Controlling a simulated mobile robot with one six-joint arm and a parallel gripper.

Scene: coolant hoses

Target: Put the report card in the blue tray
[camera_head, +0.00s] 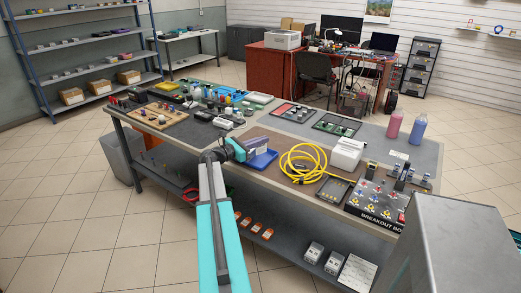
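The blue tray (264,160) lies on the workbench, left of the coiled yellow hose. My arm reaches up from the bottom of the view, and my gripper (248,153) is at the tray's left side, over or beside it. The fingers are too small and partly hidden to show whether they are open or shut, or hold anything. A white printed sheet (357,272), which may be the report card, stands or lies at the lower shelf's right end. A small pale card (399,155) lies on the bench top near the bottles; I cannot read either.
The yellow hose (303,163), a white box (347,153) and the breakout board (376,205) crowd the bench's right half. Tools and parts fill its left half. A grey cabinet-like block (450,245) covers the lower right. Tiled floor (90,215) is clear at left.

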